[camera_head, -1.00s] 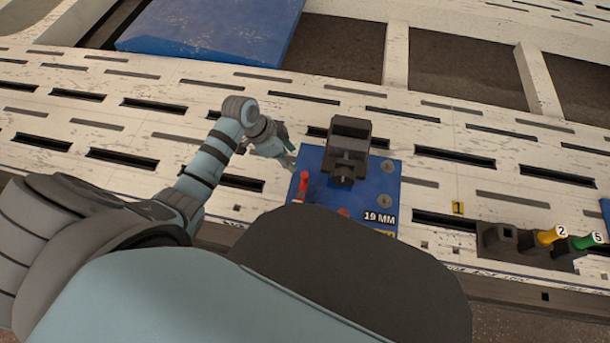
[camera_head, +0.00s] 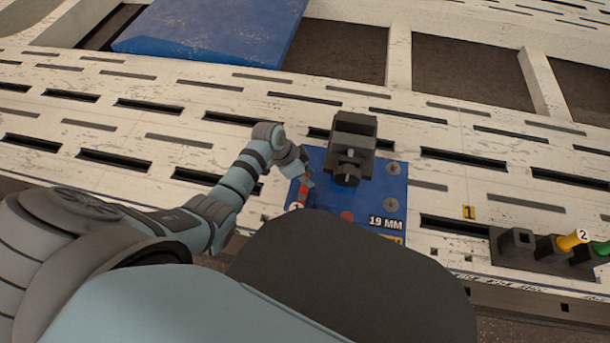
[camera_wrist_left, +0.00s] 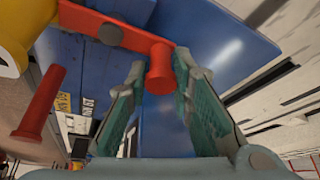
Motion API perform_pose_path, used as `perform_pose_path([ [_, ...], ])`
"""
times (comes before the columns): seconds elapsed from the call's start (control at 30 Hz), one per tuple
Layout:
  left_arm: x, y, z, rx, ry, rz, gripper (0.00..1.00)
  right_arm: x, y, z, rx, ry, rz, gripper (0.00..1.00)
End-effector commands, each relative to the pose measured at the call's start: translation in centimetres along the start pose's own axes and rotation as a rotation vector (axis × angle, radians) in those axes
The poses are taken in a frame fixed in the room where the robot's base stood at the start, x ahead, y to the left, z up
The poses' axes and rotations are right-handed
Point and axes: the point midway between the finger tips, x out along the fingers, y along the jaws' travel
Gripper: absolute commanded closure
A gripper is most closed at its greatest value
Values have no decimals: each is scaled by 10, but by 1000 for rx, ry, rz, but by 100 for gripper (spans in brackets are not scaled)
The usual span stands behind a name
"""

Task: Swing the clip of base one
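The blue base (camera_head: 372,200) carries a "19 MM" label and a dark grey block (camera_head: 352,145). Its red clip (camera_head: 304,192) is at the left side of the base, partly covered by my left gripper (camera_head: 300,172). In the left wrist view the clip is a red bar (camera_wrist_left: 110,30) with a round grey pivot and a red peg (camera_wrist_left: 159,72) hanging from its end. The fingers of my left gripper (camera_wrist_left: 158,85) are apart, one on each side of the peg; I cannot tell whether they touch it. My right gripper is out of view.
A dark rack (camera_head: 510,245) with yellow- and green-handled pieces stands at the right, near a yellow "1" tag (camera_head: 469,212). A red pin (camera_wrist_left: 40,103) and a yellow part (camera_wrist_left: 18,38) show at the left of the wrist view. A blue panel (camera_head: 212,30) lies behind.

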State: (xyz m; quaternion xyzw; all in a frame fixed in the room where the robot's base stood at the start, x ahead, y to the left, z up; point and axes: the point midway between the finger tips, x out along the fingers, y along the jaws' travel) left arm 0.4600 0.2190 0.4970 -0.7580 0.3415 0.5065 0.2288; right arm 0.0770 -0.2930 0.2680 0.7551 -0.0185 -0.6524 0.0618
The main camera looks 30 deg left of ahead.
Motion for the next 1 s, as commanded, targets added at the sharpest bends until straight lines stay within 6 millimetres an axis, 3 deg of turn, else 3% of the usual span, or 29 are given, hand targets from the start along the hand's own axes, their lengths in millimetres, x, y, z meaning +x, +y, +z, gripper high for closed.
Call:
perform_pose_path([
  [0.1, 0, 0, 0, 0, 0, 1, 100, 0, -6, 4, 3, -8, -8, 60],
  [0.37, -1, 0, 1, -15, -1, -4, 100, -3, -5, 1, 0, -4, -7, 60],
  [0.53, -3, 0, 3, -64, -2, -23, 100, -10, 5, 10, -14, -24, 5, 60],
  [0.77, -8, -2, 8, -201, -3, -78, 100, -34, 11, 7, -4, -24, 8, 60],
  [1.0, -12, -3, 17, -403, -3, -160, 100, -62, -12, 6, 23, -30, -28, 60],
])
